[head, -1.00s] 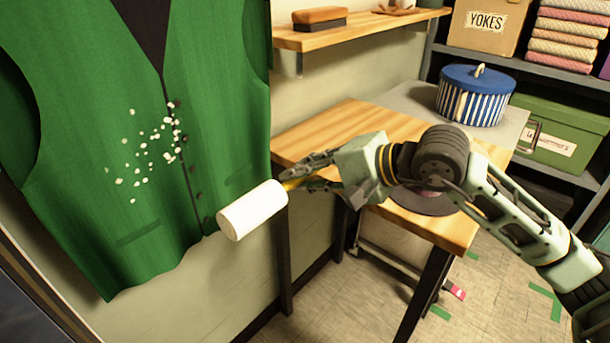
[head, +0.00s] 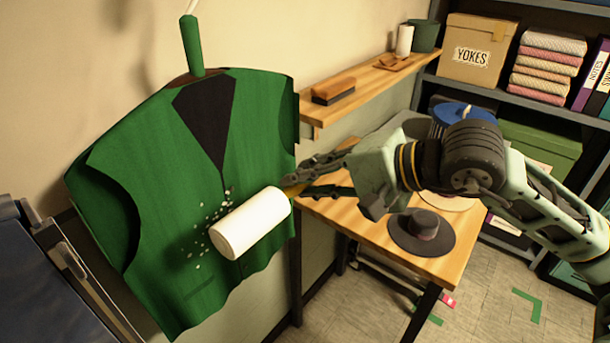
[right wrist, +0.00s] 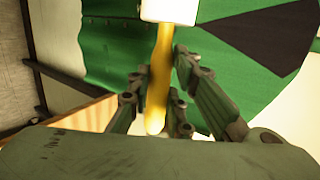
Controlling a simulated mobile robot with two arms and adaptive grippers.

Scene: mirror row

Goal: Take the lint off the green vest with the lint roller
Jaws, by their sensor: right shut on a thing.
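The green vest (head: 167,136) hangs on a hanger against the wall in the left half of the head view. White lint specks (head: 197,252) are clustered on its lower front, partly hidden by the lint roller. My right gripper (head: 303,181) is shut on the yellow handle of the lint roller (head: 248,224). The white roll lies in front of the vest in the head view; I cannot tell whether it touches the cloth. The right wrist view shows the yellow handle (right wrist: 160,80) between the fingers and the vest (right wrist: 112,45) behind. My left gripper is out of view.
A wooden table (head: 352,217) with a dark hat (head: 424,231) stands right of the vest. A wall shelf (head: 370,76) above it holds a brush (head: 334,89). A dark blue object (head: 30,285) fills the lower left corner. Storage shelves stand at the right.

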